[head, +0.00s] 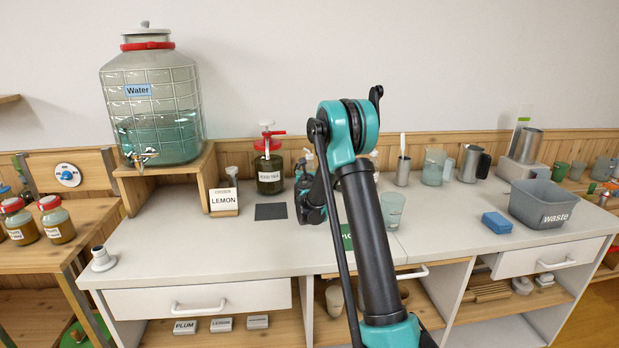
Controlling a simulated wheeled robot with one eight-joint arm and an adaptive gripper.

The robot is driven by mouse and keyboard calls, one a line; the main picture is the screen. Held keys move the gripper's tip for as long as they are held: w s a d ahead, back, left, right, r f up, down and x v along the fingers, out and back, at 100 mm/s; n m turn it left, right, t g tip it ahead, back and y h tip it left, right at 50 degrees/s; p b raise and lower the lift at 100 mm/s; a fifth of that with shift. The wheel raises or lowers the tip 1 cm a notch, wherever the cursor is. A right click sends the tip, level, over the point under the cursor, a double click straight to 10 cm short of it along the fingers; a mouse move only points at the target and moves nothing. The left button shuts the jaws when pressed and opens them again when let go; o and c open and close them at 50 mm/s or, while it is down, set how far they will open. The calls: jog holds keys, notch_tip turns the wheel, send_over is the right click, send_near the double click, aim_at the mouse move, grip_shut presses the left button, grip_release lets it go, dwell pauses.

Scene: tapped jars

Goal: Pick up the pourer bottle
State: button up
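I cannot make out the pourer bottle for sure. A clear, pale-topped bottle shape (307,160) stands at the back of the counter, partly covered by my arm. My gripper (308,212) hangs in front of it over the counter, left of my arm's elbow. My gripper is dark and small here, and its fingers are partly hidden by the arm links. I cannot tell whether it is open or shut, or whether it touches anything.
A red-topped dark jar (269,178) stands left of my gripper, behind a dark mat (271,211). A LEMON card (224,200) and large water dispenser (152,105) are further left. A glass (391,210), blue sponge (496,222) and waste bin (543,203) stand right.

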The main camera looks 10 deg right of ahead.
jog(key=shift+c, duration=0.5)
grip_shut()
